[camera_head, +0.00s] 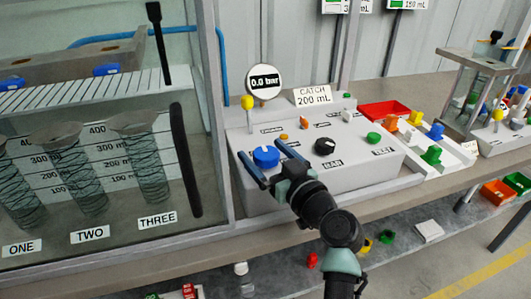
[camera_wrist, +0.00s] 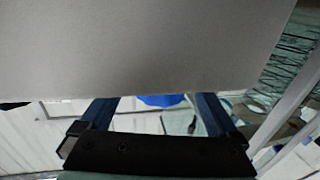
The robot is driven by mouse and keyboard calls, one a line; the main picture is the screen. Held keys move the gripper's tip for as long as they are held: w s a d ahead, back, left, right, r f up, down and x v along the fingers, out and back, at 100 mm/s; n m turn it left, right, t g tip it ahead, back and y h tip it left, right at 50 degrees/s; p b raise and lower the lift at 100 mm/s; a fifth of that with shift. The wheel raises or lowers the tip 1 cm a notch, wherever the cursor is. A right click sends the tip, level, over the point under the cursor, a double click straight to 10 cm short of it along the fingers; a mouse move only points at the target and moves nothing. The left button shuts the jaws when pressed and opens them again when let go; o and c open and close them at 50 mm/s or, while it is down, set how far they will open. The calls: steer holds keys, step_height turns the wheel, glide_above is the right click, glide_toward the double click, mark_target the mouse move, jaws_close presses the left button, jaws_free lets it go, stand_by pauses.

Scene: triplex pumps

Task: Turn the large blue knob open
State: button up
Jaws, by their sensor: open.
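The large blue knob (camera_head: 266,156) sits at the left of the grey control box (camera_head: 350,175). My gripper (camera_head: 264,158) is open, with one blue finger to the left of the knob and the other to its right. Whether either finger touches the knob cannot be told. In the wrist view my gripper (camera_wrist: 160,103) shows both fingers apart, with part of the blue knob (camera_wrist: 162,100) between them. A plain grey surface hides the upper part of that view, including the rest of the knob.
A black knob (camera_head: 325,146), a green knob (camera_head: 373,138) and a yellow-topped lever (camera_head: 248,108) stand on the same box. The gauge (camera_head: 265,81) reads 0.0 bar. A glass-fronted tank (camera_head: 213,190) stands close on the left. A red tray (camera_head: 384,110) is at the right.

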steer(key=c, duration=1.4)
steer(key=shift+r+m+h+p, duration=0.1)
steer(key=shift+m+h+p, duration=0.2)
steer(key=shift+h+p, duration=0.1)
steer(key=m+t+h+p, duration=0.1)
steer(key=m+h+p, duration=0.1)
steer(key=p, duration=0.1)
steer(key=shift+r+t+h, duration=0.15)
steer(key=shift+t+h, duration=0.25)
steer(key=m+h+p, duration=0.2)
steer(key=h+p, duration=0.1)
steer(key=p, duration=0.3)
steer(key=shift+r+t, duration=0.15)
steer(key=shift+t, duration=0.15)
steer(key=m+h+p, duration=0.1)
steer(key=h+p, duration=0.2)
steer(key=p, duration=0.4)
steer(key=shift+a+m+p, duration=0.1)
steer(key=shift+m+p, duration=0.25)
steer(key=shift+m, duration=0.05)
steer(key=h+p, duration=0.1)
steer(key=p, duration=0.2)
steer(key=shift+m, duration=0.4)
steer(key=shift+d+f+h+p, duration=0.2)
steer(key=shift+f+h+p, duration=0.2)
steer(key=shift+p, duration=0.3)
